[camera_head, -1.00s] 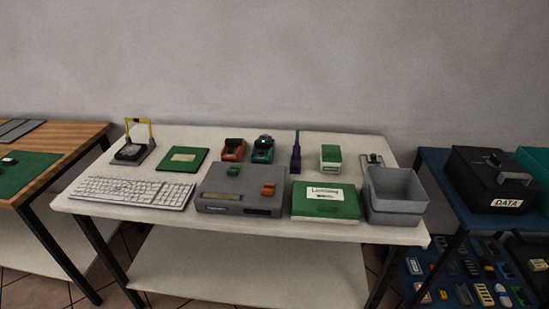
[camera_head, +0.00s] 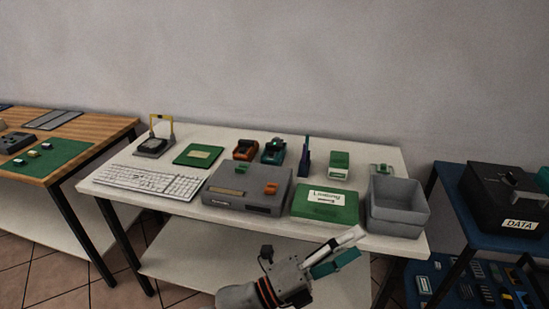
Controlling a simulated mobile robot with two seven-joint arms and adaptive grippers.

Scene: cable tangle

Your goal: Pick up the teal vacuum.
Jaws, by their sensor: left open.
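The teal vacuum (camera_head: 273,152) is a small teal device with a dark top. It stands at the back of the white table (camera_head: 165,212), right beside a similar orange device (camera_head: 245,150). My left gripper (camera_head: 349,248) is in front of the table's near edge, low in the view. Its two fingers, one pale and one teal, are spread apart with nothing seen between them. It is well apart from the vacuum. My right gripper is not in view.
A grey console (camera_head: 248,195) with small green and orange blocks stands in front of the vacuum. A dark blue upright object (camera_head: 305,158) is to its right. A green box (camera_head: 325,204), grey bin (camera_head: 397,206) and white keyboard (camera_head: 150,181) line the front.

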